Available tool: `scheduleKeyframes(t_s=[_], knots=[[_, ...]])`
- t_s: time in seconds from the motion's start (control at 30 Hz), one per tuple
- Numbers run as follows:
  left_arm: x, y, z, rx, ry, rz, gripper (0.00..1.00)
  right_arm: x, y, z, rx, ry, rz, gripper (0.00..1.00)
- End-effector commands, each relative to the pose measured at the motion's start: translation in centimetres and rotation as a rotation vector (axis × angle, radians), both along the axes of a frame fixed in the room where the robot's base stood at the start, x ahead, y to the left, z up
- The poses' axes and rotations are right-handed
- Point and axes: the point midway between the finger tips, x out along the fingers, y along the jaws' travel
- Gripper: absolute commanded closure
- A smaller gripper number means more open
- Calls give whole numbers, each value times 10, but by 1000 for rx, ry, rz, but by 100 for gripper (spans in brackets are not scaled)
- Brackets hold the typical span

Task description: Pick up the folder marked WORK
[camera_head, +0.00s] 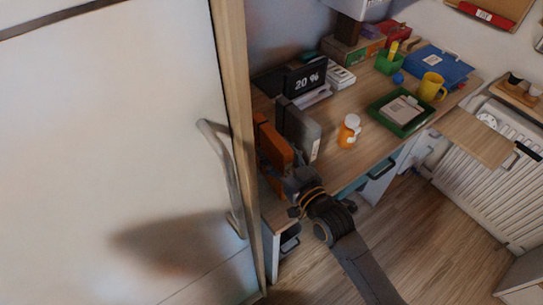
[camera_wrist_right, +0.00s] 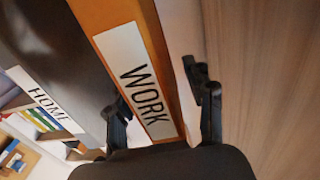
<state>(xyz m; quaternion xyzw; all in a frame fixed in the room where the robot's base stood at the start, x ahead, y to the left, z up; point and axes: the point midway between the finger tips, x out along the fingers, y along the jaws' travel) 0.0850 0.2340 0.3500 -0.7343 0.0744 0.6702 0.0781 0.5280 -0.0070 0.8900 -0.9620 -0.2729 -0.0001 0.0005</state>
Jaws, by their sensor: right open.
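The orange folder marked WORK (camera_wrist_right: 140,80) stands upright with its white label facing the right wrist camera. It also shows in the head view (camera_head: 274,146) on the desk's near left corner. My right gripper (camera_wrist_right: 157,92) is open in front of its spine, one finger on each side. Whether the fingers touch it, I cannot tell. In the head view, my right gripper (camera_head: 293,182) is just below the orange folder and hides its lower part. My left gripper is not in view.
A dark folder marked HOME (camera_wrist_right: 42,98) stands beside the orange one. On the desk (camera_head: 322,135) are an orange bottle (camera_head: 348,132), a green tray (camera_head: 377,105), a yellow mug (camera_head: 431,86) and a clock (camera_head: 307,77). A white door (camera_head: 110,140) stands left.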

Motion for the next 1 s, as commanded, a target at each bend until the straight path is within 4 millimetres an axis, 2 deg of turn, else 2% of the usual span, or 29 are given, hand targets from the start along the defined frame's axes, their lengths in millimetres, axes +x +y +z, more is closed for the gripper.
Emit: scheduleKeyframes(t_s=[0.13, 0.4, 0.47, 0.67, 1.0], knots=[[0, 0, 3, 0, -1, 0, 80, 16, 9, 1, 0, -1, -1, 47], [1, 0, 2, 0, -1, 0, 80, 18, 11, 0, -1, -1, -1, 47], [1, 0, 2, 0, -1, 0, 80, 18, 11, 0, -1, -1, -1, 57], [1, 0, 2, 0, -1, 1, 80, 18, 11, 0, -1, -1, -1, 98], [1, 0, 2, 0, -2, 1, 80, 18, 11, 1, 0, -2, -1, 100]])
